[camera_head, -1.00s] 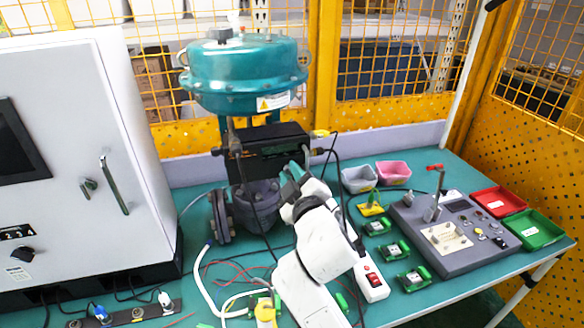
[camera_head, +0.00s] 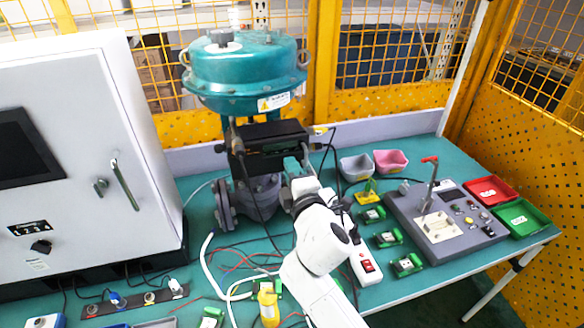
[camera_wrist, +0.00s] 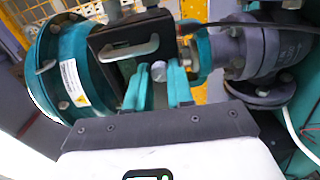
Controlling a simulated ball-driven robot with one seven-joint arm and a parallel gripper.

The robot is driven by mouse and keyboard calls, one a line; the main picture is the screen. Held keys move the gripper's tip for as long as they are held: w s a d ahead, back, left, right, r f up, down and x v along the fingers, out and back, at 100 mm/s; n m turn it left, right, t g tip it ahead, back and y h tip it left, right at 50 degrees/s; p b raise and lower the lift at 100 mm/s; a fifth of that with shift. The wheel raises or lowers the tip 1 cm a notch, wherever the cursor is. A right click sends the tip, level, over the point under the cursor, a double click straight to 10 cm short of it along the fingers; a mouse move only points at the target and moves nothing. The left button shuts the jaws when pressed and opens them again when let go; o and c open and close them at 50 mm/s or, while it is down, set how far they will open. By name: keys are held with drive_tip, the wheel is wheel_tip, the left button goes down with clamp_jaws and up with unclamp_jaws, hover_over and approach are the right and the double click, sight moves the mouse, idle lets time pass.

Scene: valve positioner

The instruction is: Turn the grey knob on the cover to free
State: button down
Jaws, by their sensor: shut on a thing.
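The black positioner cover (camera_head: 262,137) sits under the teal actuator dome in the head view. It fills the upper middle of the wrist view (camera_wrist: 112,62), with a pale handle-like bar (camera_wrist: 128,48) on its face. The small grey knob (camera_wrist: 158,71) shows between the teal fingers of my gripper (camera_wrist: 158,80) in the wrist view. My gripper is shut on the knob, with one finger on each side. In the head view my gripper (camera_head: 298,163) is at the cover's right front, and the knob is hidden there. The knob's markings cannot be read.
The teal actuator (camera_head: 245,70) stands above the cover, and a grey valve body (camera_head: 262,190) below. A black cable hangs right of the cover. A power strip (camera_head: 365,265), bins and a grey control box (camera_head: 440,220) stand to the right. A white cabinet (camera_head: 70,150) stands left.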

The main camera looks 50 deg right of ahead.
idle(0.4)
drive_tip(key=c, duration=1.3)
unclamp_jaws()
drive_tip(key=shift+o, duration=0.2)
drive_tip(key=b+v, duration=0.3)
drive_tip(key=v, duration=0.7)
drive_tip(key=shift+s+a, duration=0.3)
drive_tip(key=shift+f, duration=0.1)
